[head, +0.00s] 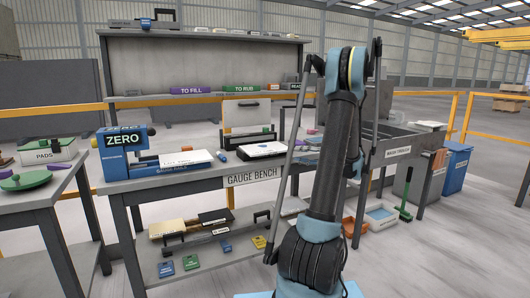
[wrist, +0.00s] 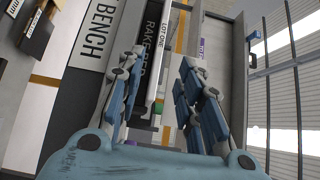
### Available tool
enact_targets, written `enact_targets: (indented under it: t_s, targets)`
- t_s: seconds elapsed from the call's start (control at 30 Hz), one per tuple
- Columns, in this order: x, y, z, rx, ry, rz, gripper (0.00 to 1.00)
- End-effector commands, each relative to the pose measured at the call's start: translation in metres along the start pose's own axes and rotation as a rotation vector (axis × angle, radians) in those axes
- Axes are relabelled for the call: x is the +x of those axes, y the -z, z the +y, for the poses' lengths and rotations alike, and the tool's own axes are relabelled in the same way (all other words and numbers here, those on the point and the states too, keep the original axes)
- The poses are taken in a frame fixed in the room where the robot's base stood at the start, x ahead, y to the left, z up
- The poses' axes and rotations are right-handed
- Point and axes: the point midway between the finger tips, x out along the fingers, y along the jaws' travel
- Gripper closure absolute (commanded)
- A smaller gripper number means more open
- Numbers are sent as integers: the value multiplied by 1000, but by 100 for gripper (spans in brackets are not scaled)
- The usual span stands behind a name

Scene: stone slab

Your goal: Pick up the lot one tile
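In the wrist view a white label reading LOT ONE (wrist: 165,38) shows just beyond my fingertips, beside the dark RAKE BED sign (wrist: 143,60).
A blue bin (head: 455,168) and a grey bin (head: 408,187) stand at the right. Small cases and blocks lie on the lower shelf. The floor at the lower right is clear.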

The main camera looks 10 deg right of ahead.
Motion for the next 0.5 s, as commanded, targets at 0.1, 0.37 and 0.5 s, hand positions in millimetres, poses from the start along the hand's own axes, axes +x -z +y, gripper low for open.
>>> enact_targets:
  t_s: [0.1, 0.37, 0.5]
  targets:
    - [22, -1, 0, 0, 0, -4, 67]
    - [62, -1, 0, 0, -1, -2, 67]
    - [74, -1, 0, 0, -1, -1, 67]
